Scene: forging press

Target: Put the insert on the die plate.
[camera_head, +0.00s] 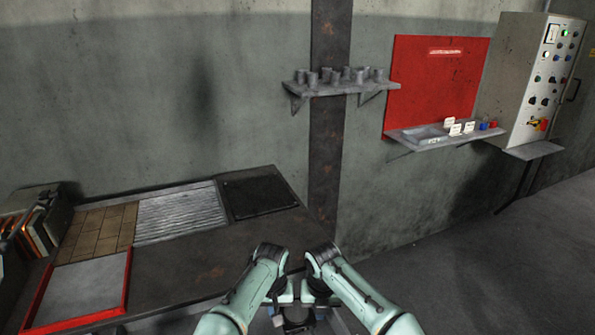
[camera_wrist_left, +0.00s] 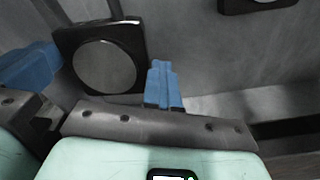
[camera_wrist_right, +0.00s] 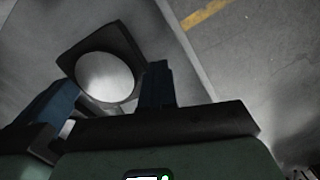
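Nothing in view can be told for certain as the insert. Several small grey cylinders (camera_head: 338,75) stand on a wall shelf. A dark flat square plate (camera_head: 258,194) lies at the right end of the workbench; I cannot tell if it is the die plate. My right gripper (camera_head: 320,301) is low at the bottom centre of the head view, beside my left gripper (camera_head: 283,302), both off the bench.
The workbench (camera_head: 215,262) also holds a ribbed metal plate (camera_head: 182,211), a tan tiled area (camera_head: 100,230), a red-rimmed tray (camera_head: 124,289) and upright folders (camera_head: 33,235). Right: a red panel (camera_head: 435,85), a small shelf (camera_head: 440,138), a control cabinet (camera_head: 520,85). Floor at right is clear.

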